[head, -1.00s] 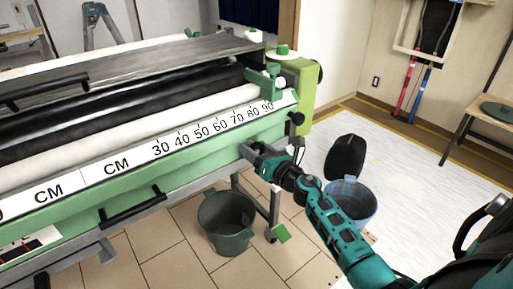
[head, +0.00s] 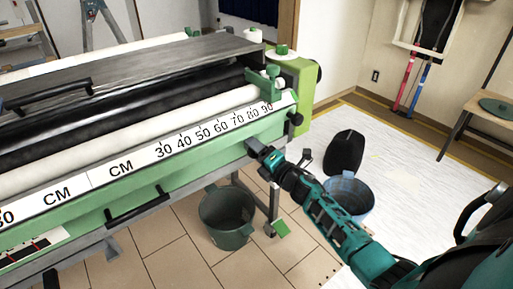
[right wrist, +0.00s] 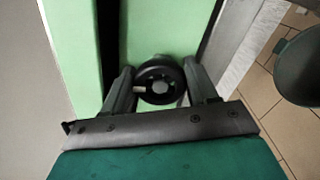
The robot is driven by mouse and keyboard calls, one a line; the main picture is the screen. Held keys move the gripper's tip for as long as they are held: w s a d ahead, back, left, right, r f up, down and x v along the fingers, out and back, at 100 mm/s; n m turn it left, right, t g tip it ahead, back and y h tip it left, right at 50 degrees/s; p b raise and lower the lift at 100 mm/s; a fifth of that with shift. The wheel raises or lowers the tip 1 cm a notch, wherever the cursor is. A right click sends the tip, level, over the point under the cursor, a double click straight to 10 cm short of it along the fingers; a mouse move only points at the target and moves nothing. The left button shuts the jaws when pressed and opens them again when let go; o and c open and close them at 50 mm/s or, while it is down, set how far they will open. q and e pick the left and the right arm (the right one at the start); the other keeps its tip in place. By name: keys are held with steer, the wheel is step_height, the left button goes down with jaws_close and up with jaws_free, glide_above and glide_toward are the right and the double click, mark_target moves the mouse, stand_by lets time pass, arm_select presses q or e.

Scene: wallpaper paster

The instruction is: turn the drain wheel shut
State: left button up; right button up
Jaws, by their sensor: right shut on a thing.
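The drain wheel (right wrist: 160,82) is a small black round wheel with a grey hub and a short pale handle, set against the green machine side in the right wrist view. My right gripper (right wrist: 161,88) has one finger on each side of the wheel and is shut on it. In the head view my right gripper (head: 254,147) is at the right end of the machine's front, below the number scale. It hides the wheel there. My left gripper is not in view.
The green pasting machine (head: 200,157) fills the left side. A dark green bucket (head: 228,218) stands on the tiles below its right end. Floor at the right is mostly clear.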

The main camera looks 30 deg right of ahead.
steer(key=shift+d+m, duration=0.1)
steer(key=shift+m, duration=0.9)
steer(key=shift+p, duration=0.3)
steer(key=o, duration=1)
steer(key=shift+o, duration=0.2)
steer(key=s+d+p, duration=0.1)
steer(key=s+p, duration=0.1)
steer(key=s, duration=1.1)
